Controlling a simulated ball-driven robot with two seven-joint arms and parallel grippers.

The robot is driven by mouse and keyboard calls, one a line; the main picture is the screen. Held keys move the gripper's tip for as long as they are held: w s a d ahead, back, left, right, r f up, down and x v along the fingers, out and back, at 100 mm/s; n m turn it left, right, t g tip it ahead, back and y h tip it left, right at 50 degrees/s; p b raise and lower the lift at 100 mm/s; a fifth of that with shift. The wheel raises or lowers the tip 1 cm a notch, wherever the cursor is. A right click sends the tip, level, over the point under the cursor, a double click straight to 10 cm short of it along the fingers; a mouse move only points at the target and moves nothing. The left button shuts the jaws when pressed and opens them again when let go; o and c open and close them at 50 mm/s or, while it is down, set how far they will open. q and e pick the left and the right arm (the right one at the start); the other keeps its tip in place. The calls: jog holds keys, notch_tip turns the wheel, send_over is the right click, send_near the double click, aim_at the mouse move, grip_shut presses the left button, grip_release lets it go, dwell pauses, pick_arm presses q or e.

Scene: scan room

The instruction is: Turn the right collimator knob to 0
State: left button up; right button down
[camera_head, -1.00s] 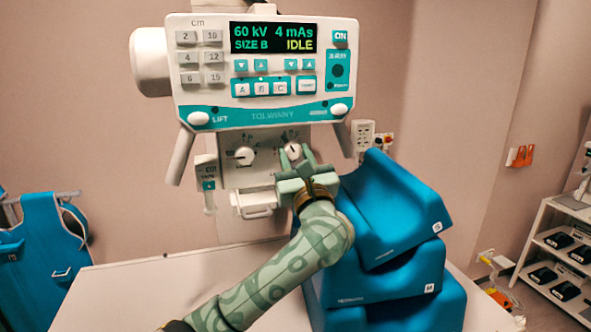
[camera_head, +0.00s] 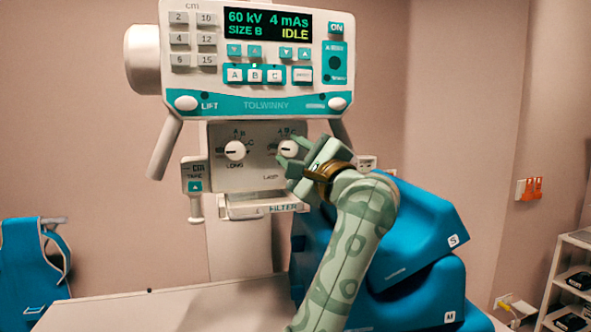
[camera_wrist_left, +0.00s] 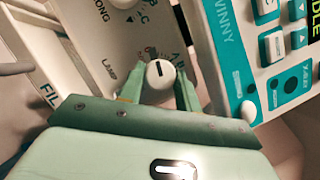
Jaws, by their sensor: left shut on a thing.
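The right collimator knob (camera_head: 288,148) is a small white round knob on the pale panel (camera_head: 262,180) below the control console. My left gripper (camera_head: 299,160) reaches it from the lower right, with its green fingers shut on the knob. The left wrist view shows the knob (camera_wrist_left: 160,74) between the two fingertips (camera_wrist_left: 160,88), with a short dark mark on its face. Parts of the scale around it are hidden by the fingers, so I cannot read its setting. The left knob (camera_head: 235,150), marked LONG, stands free. My right gripper is not in view.
The console (camera_head: 262,62) overhangs the panel and reads 60 kV, 4 mAs, SIZE B, IDLE. A filter slot (camera_head: 262,206) lies below the knobs, a tape holder (camera_head: 195,183) to the left. Blue stacked cushions (camera_head: 425,235) stand close to my arm on the right.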

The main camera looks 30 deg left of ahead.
pick_arm(q)
jog(key=shift+n+g+b, duration=0.4)
jog(key=shift+n+b, duration=0.2)
jog(key=shift+n, duration=0.4)
jog(key=o, duration=1)
jog(key=shift+d, duration=0.1)
jog(key=v, duration=1.1)
jog(key=b+v, duration=0.1)
jog(key=v, duration=0.4)
jog(key=shift+s+d+r, duration=0.1)
jog(key=shift+d+r, duration=0.1)
jog(key=shift+r, duration=0.05)
